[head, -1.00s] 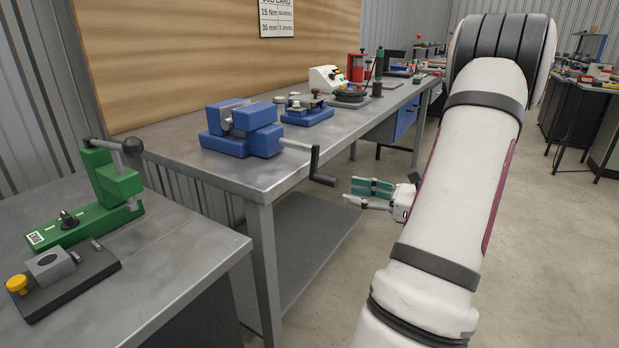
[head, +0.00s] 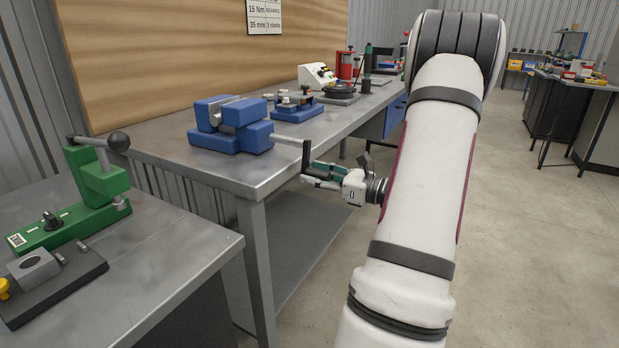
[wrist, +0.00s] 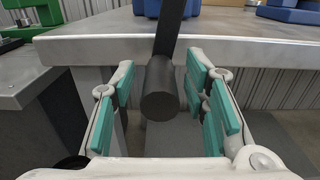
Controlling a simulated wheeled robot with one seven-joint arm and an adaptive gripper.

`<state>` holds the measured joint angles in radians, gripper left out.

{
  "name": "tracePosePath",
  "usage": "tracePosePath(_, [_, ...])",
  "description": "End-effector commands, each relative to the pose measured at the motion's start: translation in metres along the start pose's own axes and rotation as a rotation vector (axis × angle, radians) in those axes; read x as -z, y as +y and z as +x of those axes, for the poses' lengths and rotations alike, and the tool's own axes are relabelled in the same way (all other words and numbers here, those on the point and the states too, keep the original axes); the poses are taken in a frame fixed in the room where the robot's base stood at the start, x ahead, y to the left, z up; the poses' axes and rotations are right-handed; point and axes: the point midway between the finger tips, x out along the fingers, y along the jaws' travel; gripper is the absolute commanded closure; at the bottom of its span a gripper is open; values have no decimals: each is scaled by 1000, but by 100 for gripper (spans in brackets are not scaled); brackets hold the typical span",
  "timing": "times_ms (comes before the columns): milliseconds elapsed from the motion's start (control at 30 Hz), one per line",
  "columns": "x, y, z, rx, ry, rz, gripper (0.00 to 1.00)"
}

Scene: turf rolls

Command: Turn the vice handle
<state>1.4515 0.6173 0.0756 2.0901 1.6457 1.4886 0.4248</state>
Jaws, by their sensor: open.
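The blue vice (head: 230,124) sits on the metal bench near its front corner. Its handle (head: 305,157) is a dark crank arm on a steel shaft (head: 287,139) that reaches past the bench edge. My gripper (head: 318,175) is at the crank's lower end, beside the bench. In the wrist view the dark handle grip (wrist: 160,92) points toward the camera and lies between the two teal-padded fingers (wrist: 165,105). The fingers stand apart with gaps on both sides of the grip. The head view partly hides the grip's lower end behind the fingers.
The bench top (head: 240,178) ends close to my gripper. A smaller blue fixture (head: 297,108) and other tools stand farther along the bench. The floor (head: 520,250) at right is clear.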

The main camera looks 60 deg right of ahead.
Motion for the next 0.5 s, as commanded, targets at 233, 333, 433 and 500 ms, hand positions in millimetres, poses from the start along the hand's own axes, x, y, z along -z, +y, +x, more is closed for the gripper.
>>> tracePosePath(233, [0,0,18,0,0,-1,59])
tracePosePath(333, [0,0,19,1,0,0,59])
tracePosePath(433, [0,0,19,1,0,0,59])
tracePosePath(500, [0,0,19,1,0,0,59])
